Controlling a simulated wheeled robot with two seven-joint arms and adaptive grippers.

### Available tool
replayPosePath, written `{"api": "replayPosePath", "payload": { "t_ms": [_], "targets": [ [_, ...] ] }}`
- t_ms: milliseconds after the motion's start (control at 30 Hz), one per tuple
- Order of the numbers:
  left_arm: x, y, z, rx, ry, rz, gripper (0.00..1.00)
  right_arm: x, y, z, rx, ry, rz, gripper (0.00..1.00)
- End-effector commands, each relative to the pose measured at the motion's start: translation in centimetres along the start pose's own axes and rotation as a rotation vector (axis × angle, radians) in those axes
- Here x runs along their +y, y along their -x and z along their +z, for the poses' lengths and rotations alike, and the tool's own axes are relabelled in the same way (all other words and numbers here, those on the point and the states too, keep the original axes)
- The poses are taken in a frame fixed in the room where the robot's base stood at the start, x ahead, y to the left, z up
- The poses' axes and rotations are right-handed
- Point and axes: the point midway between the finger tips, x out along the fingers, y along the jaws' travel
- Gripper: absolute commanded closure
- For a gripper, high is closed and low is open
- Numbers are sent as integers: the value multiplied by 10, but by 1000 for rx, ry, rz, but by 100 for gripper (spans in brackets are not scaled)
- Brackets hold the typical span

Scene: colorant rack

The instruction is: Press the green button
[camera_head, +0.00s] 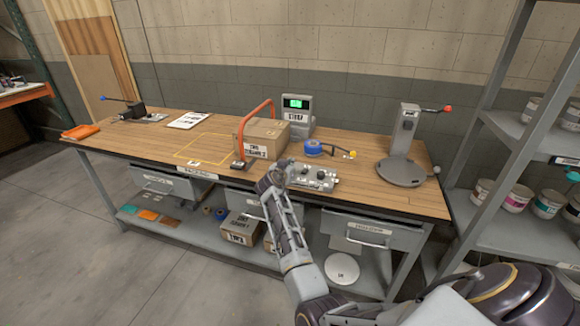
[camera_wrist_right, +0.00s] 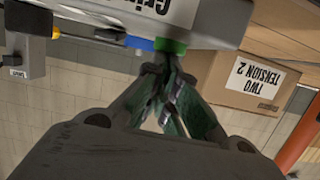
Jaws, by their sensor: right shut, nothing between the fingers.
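The green button (camera_wrist_right: 170,46) shows in the right wrist view on the lower edge of a grey housing (camera_wrist_right: 215,22) with a partly visible white label. A blue button (camera_wrist_right: 139,43) sits just left of it. My right gripper (camera_wrist_right: 165,65) is shut and empty, its fingertips right at the green button; I cannot tell whether they touch it. In the head view my right gripper (camera_head: 276,173) is over the workbench, at the left end of a small grey panel (camera_head: 316,178) with several controls. The green button cannot be made out there. My left gripper is not in view.
A cardboard box (camera_head: 262,130) and an orange handle (camera_head: 240,135) stand behind my right gripper. A unit with a green display (camera_head: 296,103) stands further back. A blue roll (camera_head: 313,147) and a grey stand (camera_head: 405,140) are to the right.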

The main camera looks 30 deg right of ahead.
Motion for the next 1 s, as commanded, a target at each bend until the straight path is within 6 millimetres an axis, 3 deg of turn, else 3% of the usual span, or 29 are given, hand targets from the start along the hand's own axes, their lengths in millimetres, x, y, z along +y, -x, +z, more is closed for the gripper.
{"api": "replayPosePath", "payload": {
  "t_ms": [67, 600, 1000],
  "targets": [
    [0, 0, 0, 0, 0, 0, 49, 0, 2, 2, -13, 2, 3, 100],
    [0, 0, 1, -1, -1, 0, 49, -2, 22, -78, 10, -3, -2, 100],
    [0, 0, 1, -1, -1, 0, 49, -2, 27, -96, 13, -2, -2, 100]
  ]
}}
